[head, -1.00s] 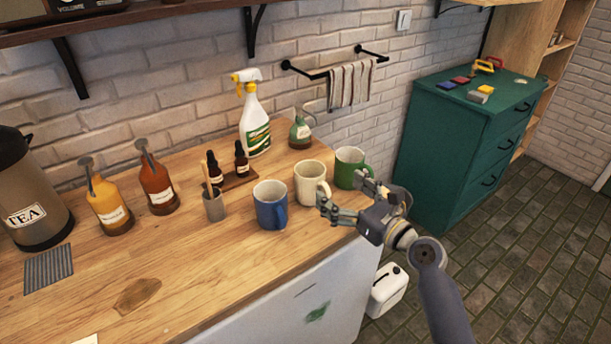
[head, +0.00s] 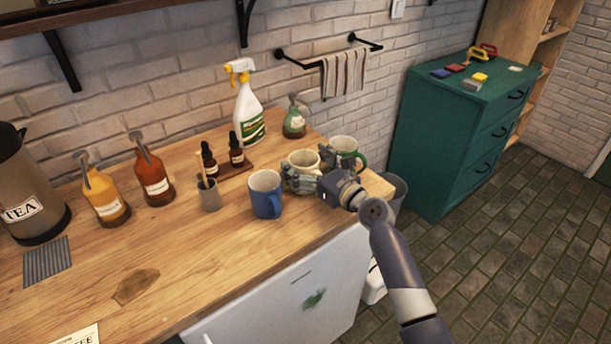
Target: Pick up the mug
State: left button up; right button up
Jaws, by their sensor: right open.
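Three mugs stand upright on the wooden counter in the head view: a blue mug (head: 265,197), a cream mug (head: 303,161) and a green mug (head: 347,146). My right gripper (head: 316,172) is open at the cream mug. One finger lies across the front of the cream mug, and the other is on its right, overlapping the green mug. The lower part and handle of the cream mug are hidden behind the gripper. I cannot tell whether the fingers touch it. My left gripper is not in view.
A spray bottle (head: 249,112) and a small green bottle (head: 294,122) stand behind the mugs. A grey cup (head: 208,196) and dropper bottles on a small wooden tray stand left of the blue mug. The front middle of the counter (head: 200,270) is clear.

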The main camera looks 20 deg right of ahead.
jog(key=shift+s, duration=0.1)
jog(key=shift+r, duration=0.1)
jog(key=c, duration=1.5)
jog(key=shift+r, duration=0.2)
jog(key=shift+s+a+r+p, duration=0.2)
jog(key=shift+s+r, duration=0.55)
jog(key=shift+s, duration=1.9)
jog(key=shift+s+a+r+p, duration=0.2)
jog(key=shift+s+r, duration=0.6)
jog(key=shift+s, duration=1.8)
jog(key=shift+s+a+r+p, duration=0.1)
jog(key=shift+s+a+r, duration=0.45)
jog(key=shift+s, duration=2.1)
jog(key=shift+d+r, duration=0.2)
jog(key=shift+d, duration=0.05)
